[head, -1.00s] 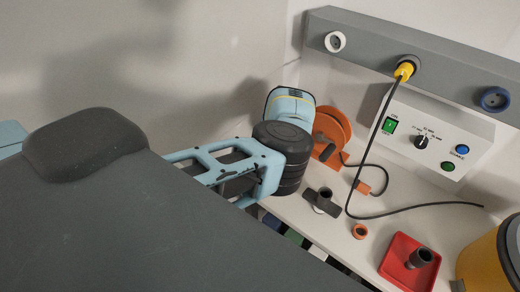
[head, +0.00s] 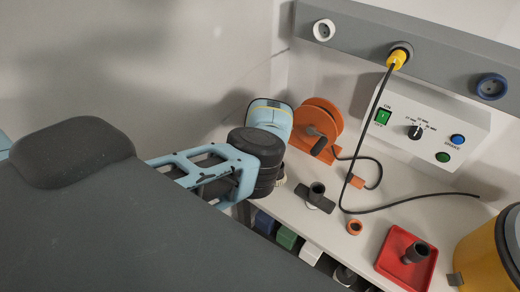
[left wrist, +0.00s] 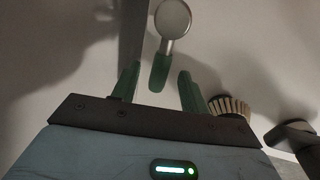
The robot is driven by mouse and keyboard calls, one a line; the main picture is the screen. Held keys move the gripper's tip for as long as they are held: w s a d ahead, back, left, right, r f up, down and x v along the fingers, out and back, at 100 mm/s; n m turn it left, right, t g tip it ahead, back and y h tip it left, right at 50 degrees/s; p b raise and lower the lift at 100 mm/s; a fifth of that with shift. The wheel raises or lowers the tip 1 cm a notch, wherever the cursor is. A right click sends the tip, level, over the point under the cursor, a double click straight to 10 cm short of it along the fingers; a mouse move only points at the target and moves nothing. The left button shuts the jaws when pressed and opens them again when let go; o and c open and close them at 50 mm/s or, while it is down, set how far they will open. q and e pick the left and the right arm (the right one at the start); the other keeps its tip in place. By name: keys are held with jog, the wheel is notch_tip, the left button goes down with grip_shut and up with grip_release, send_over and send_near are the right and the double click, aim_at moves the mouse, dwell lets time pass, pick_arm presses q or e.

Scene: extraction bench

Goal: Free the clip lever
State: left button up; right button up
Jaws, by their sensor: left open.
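In the left wrist view my left gripper (left wrist: 159,70) is open, with two green fingers apart. A round grey disc with a pale rim and a green handle (left wrist: 160,74) shows between and beyond the fingertips. The handle end lies in the gap, and I cannot tell how far off it is. I cannot make out a clip lever for certain in either view. In the head view my left arm comes in from the left, and its dark, thick wrist part hides the gripper's fingers. My right gripper is not in view.
A brush with pale bristles (left wrist: 230,107) lies close to the right finger. On the bench stand an orange reel (head: 318,128), a dark T-shaped part (head: 315,197), an orange ring (head: 354,228), a red tray (head: 391,264) and a control box (head: 455,116). A black cable (head: 374,120) hangs from a yellow plug.

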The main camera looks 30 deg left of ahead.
pick_arm(q)
jog(key=shift+f, duration=0.1)
grip_shut()
dwell(0.3)
